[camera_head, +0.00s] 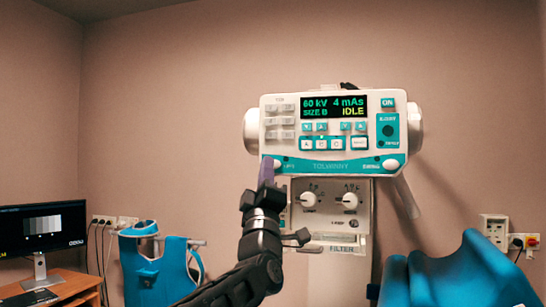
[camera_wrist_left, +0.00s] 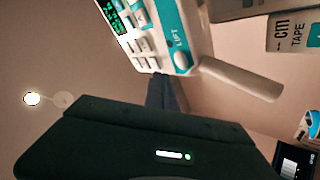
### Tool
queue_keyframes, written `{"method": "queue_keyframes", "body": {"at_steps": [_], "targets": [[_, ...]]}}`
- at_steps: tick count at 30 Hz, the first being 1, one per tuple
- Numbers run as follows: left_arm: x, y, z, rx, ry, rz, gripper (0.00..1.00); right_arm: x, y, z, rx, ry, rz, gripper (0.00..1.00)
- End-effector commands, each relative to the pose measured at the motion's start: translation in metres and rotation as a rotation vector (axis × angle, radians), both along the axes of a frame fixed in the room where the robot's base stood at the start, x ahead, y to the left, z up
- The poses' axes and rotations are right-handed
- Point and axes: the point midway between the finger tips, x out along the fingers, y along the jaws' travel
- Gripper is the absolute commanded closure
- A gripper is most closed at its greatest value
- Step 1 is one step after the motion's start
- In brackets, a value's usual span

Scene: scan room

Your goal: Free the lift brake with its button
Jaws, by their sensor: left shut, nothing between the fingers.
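The white and teal control panel (camera_head: 333,130) of the X-ray unit shows 60 kV, 4 mAs and IDLE on its display. A white oval lift button (camera_head: 279,164) sits at its lower left corner, partly beside my fingers. In the left wrist view the lift button (camera_wrist_left: 182,60) shows by the LIFT label, and the panel is turned sideways. My left gripper (camera_head: 266,171) is shut and empty, its tips at the panel's lower left corner, close to the button. The tips also show in the wrist view (camera_wrist_left: 165,92). Whether they touch the button, I cannot tell. My right gripper is out of view.
A collimator box (camera_head: 331,214) with two white knobs hangs below the panel. A teal apron (camera_head: 155,268) hangs at the left, near a monitor (camera_head: 42,228) on a wooden desk. A blue padded shape (camera_head: 460,275) fills the lower right. Wall sockets (camera_head: 495,230) are at the right.

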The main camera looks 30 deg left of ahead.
Motion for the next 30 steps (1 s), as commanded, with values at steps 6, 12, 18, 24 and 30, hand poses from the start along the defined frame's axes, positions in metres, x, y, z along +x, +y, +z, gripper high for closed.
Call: {"method": "queue_keyframes", "body": {"at_steps": [6,12,18,24,30], "targets": [[0.015,0.005,-0.001,0.000,0.001,0.001,1.00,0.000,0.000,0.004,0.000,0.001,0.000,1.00],[0.017,0.006,-0.002,0.000,0.002,0.000,1.00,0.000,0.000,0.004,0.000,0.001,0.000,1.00],[0.016,0.006,-0.002,0.000,0.002,0.000,1.00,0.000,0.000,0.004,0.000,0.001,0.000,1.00],[0.016,0.006,-0.001,0.000,0.002,0.000,1.00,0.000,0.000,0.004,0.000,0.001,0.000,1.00],[0.016,0.006,-0.001,0.000,0.002,0.000,1.00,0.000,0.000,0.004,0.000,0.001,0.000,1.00]]}}
